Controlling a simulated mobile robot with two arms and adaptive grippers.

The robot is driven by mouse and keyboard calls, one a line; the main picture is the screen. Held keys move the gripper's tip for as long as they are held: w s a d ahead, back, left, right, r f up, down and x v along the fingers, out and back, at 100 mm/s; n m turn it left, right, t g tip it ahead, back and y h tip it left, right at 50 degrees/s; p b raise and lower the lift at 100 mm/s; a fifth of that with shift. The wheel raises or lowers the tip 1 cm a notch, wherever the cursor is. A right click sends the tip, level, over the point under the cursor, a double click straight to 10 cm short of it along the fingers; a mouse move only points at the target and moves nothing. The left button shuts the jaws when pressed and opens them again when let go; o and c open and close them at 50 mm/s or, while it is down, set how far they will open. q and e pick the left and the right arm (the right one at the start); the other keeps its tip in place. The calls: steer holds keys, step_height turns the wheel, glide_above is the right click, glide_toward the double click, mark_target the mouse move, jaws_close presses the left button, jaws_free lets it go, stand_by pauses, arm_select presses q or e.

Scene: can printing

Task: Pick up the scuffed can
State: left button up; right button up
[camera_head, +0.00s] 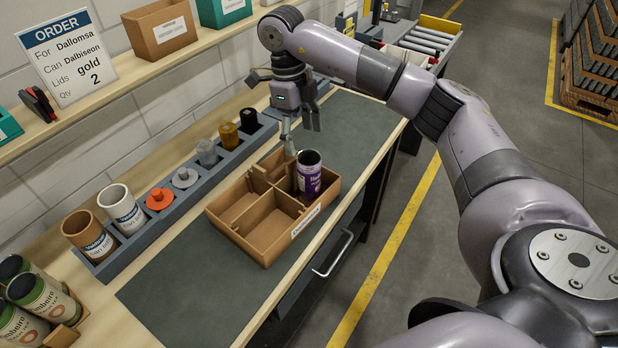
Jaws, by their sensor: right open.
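A purple can (309,178) with a dark open top stands upright in the far right compartment of a divided cardboard box (265,247). Several dark green cans (40,300) are at the lower left, cut off by the picture edge. I cannot make out scuffs on any can at this size. My right gripper (291,122) is open and empty, fingers spread and pointing down, above and behind the box, apart from the purple can. My left gripper is not in view.
A grey rack (133,247) along the wall side holds two cups, orange and grey lids, and several small pots. An order card (66,58) stands on the shelf. The dark mat (190,300) is bare left of the box. A drawer handle (335,253) juts from the front.

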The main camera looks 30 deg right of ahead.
mark_target(306, 156)
step_height(306, 156, down, 4)
steer(key=shift+s+d+r+p, duration=0.15)
steer(key=shift+r+p, duration=0.1)
steer(key=shift+p, duration=0.3)
steer(key=shift+f, duration=0.9)
steer(key=shift+s+d+f+p, duration=0.1)
steer(key=shift+s+f+p, duration=0.1)
steer(key=shift+p, duration=0.15)
steer(key=shift+s+d+f+p, duration=0.1)
steer(key=shift+f+p, duration=0.15)
steer(key=shift+p, duration=0.1)
steer(key=f, duration=0.1)
steer(key=f+p, duration=0.1)
steer(key=s+f+p, duration=0.1)
steer(key=shift+d+f, duration=0.2)
steer(key=shift+d, duration=0.1)
steer(key=shift+f, duration=0.5)
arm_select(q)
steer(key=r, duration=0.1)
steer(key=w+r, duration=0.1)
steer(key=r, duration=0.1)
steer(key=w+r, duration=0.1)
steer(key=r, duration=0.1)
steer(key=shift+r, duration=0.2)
arm_select(e)
steer(key=shift+c, duration=0.6)
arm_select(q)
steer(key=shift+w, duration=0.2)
arm_select(e)
steer(key=c, duration=0.7)
